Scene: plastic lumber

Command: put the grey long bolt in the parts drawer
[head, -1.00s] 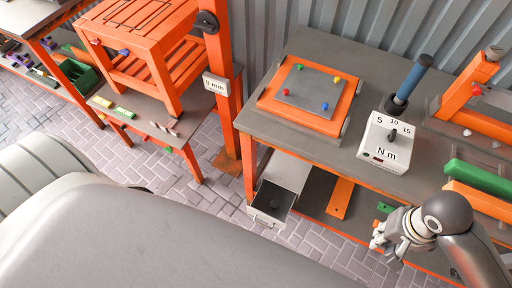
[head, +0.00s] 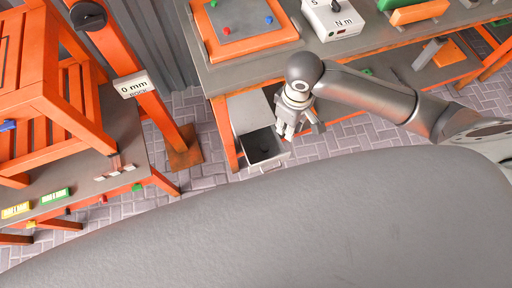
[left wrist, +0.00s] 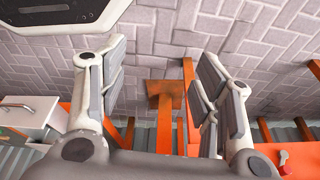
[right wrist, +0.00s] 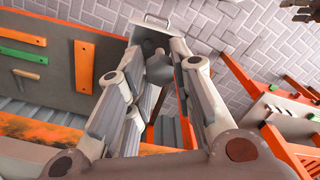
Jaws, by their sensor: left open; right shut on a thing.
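The parts drawer (head: 248,166) is a pale metal box pulled open under the workbench, with a dark round thing inside. My right gripper (head: 284,130) is at the drawer's right side in the head view. In the right wrist view my right gripper (right wrist: 160,76) is shut on a grey piece (right wrist: 158,68), which fits the grey long bolt; the fingers hide much of it. The open drawer (right wrist: 150,36) lies beyond the fingertips there. My left gripper (left wrist: 166,75) is open and empty above the floor. The drawer (left wrist: 32,112) shows at the left of that view.
The workbench (head: 222,76) carries an orange-framed board (head: 244,32) and a white N m box (head: 335,18). An orange post (head: 140,90) with a 0 mm sign stands left of the drawer. A grey-topped table (head: 85,185) is further left. Brick floor lies between them.

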